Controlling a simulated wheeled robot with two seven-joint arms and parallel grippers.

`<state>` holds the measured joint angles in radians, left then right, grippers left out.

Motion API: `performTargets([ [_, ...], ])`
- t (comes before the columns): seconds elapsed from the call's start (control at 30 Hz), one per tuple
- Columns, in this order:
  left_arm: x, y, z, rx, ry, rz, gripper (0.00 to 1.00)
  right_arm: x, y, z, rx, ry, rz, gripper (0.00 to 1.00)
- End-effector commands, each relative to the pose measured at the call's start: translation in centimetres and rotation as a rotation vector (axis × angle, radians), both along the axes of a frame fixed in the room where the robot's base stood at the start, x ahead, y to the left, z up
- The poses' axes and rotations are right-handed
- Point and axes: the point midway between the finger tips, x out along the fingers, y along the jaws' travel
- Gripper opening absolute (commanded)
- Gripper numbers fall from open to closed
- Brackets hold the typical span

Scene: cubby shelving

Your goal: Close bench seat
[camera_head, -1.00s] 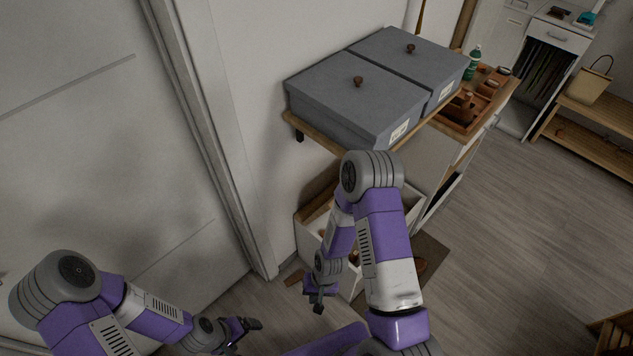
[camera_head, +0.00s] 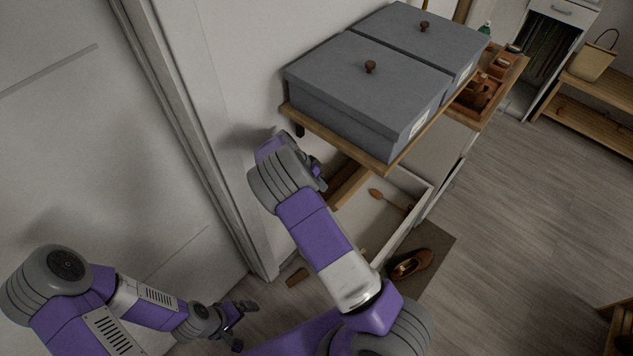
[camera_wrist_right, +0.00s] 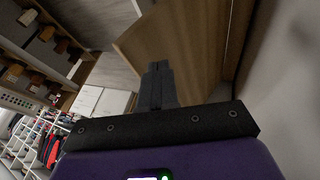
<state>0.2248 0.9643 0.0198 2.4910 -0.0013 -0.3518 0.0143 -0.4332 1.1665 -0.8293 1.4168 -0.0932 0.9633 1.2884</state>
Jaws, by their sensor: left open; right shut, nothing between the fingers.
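The bench is a white box (camera_head: 429,192) under the wall shelf, with its inside showing. The bench seat appears to be the raised wooden panel (camera_head: 349,187), seen nearly edge-on at the wall side of the box. In the right wrist view a large wooden panel (camera_wrist_right: 190,38) stands just beyond my right gripper (camera_wrist_right: 158,72). That gripper is shut and empty; I cannot tell whether it touches the panel. In the head view its fingers are mostly hidden by my right arm near the wall. My left gripper (camera_head: 242,325) is open and empty, low at the left, away from the bench.
A wooden shelf (camera_head: 388,168) with two grey lidded boxes (camera_head: 365,85) overhangs the bench. A brown shoe (camera_head: 411,263) lies on a mat in front. A white wall and door frame stand close at left.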

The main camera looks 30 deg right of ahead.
Motion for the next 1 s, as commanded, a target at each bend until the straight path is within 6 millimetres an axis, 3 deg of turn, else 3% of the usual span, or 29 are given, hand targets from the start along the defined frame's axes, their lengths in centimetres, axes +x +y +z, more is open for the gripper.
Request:
performTargets([
  [0.1, 0.0, 0.0, -0.5, 0.0, 0.0, 0.0, 1.0, -0.6, -1.1, -2.2, 0.001, 0.004, -0.001, 0.0],
  [0.33, 0.0, 0.0, -0.9, 0.0, 0.0, 0.0, 1.0, -1.2, -2.4, -4.7, 0.002, 0.001, 0.001, 0.0],
  [1.0, 0.0, 0.0, -1.1, 0.0, 0.0, 0.0, 1.0, -1.6, -2.2, -5.5, 0.012, -0.02, 0.015, 0.0],
])
